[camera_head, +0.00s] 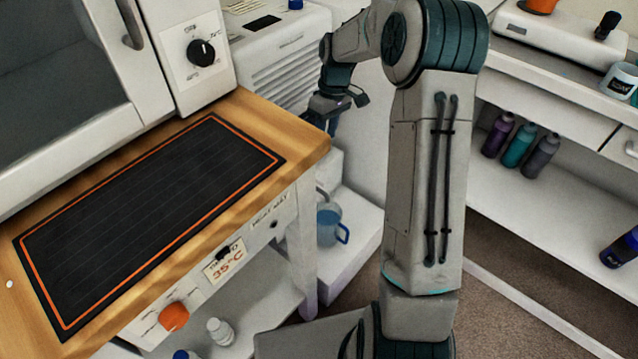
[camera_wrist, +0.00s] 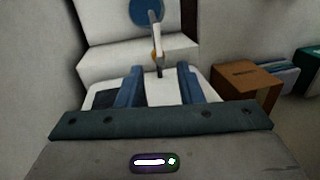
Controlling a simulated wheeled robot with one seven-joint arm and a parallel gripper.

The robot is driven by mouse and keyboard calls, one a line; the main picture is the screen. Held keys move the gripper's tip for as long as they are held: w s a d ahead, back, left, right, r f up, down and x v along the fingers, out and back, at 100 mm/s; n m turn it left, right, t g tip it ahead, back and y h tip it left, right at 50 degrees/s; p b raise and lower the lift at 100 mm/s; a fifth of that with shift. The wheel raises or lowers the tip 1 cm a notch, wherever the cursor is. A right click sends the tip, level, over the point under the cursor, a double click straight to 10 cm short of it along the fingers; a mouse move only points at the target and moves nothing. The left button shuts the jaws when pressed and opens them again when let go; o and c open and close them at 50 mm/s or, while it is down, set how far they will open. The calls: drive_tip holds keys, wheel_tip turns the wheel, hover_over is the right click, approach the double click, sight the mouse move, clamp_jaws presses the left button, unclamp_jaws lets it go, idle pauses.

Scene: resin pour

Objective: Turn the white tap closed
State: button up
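A narrow whitish lever-like part (camera_wrist: 158,42), which may be the white tap, stands upright in the wrist view. It is just beyond my gripper and roughly in line with the gap between its fingers. A round blue thing (camera_wrist: 146,11) is behind its top, and a small orange part shows at its left. My gripper (camera_wrist: 159,75) is open, with its two blue fingers apart and nothing clearly held between them. In the head view my gripper (camera_head: 328,112) is beyond the wooden bench's far right corner, small and partly hidden. The tap cannot be made out there.
The wooden bench (camera_head: 262,108) carries a black heat mat (camera_head: 150,215). A blue jug (camera_head: 328,228) stands on a low white step beside the bench. A brown box (camera_wrist: 247,87) is at the right in the wrist view. Shelves with several bottles stand at the head view's right.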

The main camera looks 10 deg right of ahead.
sight(318, 180)
drive_tip(key=f+b, duration=0.1)
drive_tip(key=f, duration=0.4)
drive_tip(key=a+f+b, duration=0.1)
drive_tip(key=f+b, duration=0.1)
drive_tip(key=f, duration=0.3)
drive_tip(key=s+a+f+b, duration=0.1)
drive_tip(key=f, duration=0.4)
drive_tip(key=shift+c, duration=0.2)
clamp_jaws()
